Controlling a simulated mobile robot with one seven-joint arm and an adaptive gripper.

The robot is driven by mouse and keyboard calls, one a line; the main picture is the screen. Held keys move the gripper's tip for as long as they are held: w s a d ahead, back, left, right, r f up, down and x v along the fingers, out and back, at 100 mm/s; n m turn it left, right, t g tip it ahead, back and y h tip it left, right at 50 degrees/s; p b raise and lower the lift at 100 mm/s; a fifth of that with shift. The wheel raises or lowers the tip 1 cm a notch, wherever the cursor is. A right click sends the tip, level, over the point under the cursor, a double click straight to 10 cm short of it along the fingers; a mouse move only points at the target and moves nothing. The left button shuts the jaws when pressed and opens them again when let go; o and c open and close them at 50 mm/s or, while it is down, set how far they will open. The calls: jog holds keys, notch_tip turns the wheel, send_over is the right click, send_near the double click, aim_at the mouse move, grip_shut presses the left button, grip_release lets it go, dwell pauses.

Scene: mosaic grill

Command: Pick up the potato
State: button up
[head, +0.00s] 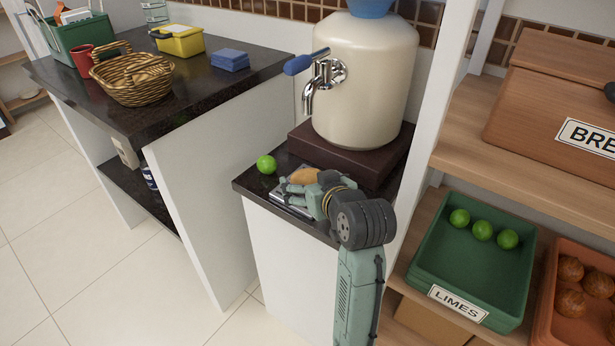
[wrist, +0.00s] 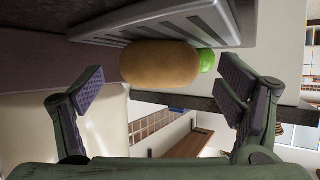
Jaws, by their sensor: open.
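The potato (head: 304,175) is a tan oval on the metal grate (head: 293,199) in front of the large cream dispenser (head: 360,75). My gripper (head: 300,187) is at the potato in the head view and partly covers it. In the wrist view the potato (wrist: 160,63) lies crosswise against the slatted grate (wrist: 180,28), between the lines of my two fingers. My open gripper (wrist: 163,92) has a clear gap on each side of the potato. I see no finger contact there.
A green lime (head: 266,164) is close by on the dark counter; it also shows in the wrist view (wrist: 207,60). The dispenser's metal tap (head: 312,90) hangs above. A white post (head: 432,105) stands right of the counter, before shelves with a green lime crate (head: 445,262).

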jog(key=shift+x, duration=0.75)
jog(key=shift+c, duration=0.3)
jog(key=shift+r, duration=0.1)
jog(key=c, duration=1.4)
jog(key=shift+r, duration=0.1)
